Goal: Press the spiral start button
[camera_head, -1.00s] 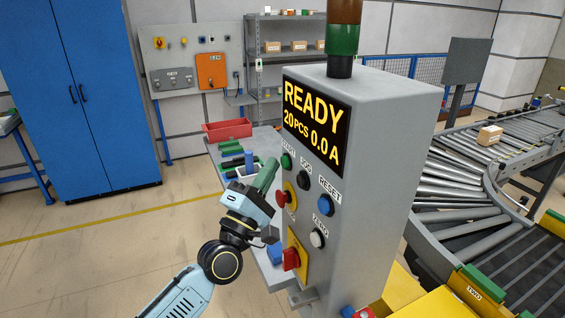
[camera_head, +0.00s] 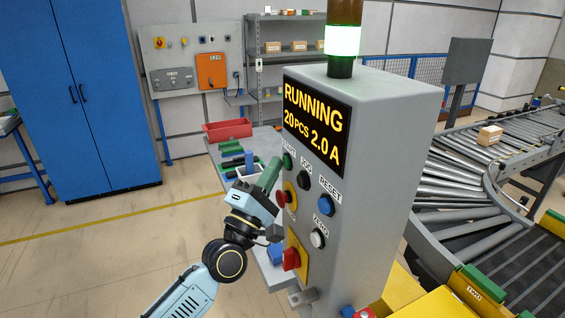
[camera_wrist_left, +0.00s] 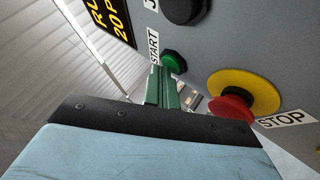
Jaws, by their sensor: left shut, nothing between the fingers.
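The green START button (camera_head: 287,160) is at the upper left of the grey control cabinet's (camera_head: 376,150) front face. It also shows in the left wrist view (camera_wrist_left: 174,62), under the START label. My left gripper (camera_head: 271,169) has green fingers, shut and empty, with tips at or very near the START button. In the left wrist view the fingers (camera_wrist_left: 163,84) end just below the button; I cannot tell whether they touch it. The display (camera_head: 315,122) reads RUNNING, 20 PCS, 2.0 A. The stack light (camera_head: 342,41) glows green. My right gripper is not in view.
A red STOP mushroom button on a yellow ring (camera_wrist_left: 245,95) sits close to my left gripper. Black JOG (camera_head: 304,179), blue RESET (camera_head: 325,205) and white ZERO (camera_head: 318,238) buttons are nearby. A bench with a red bin (camera_head: 227,129) stands behind. Roller conveyors (camera_head: 463,190) are at right.

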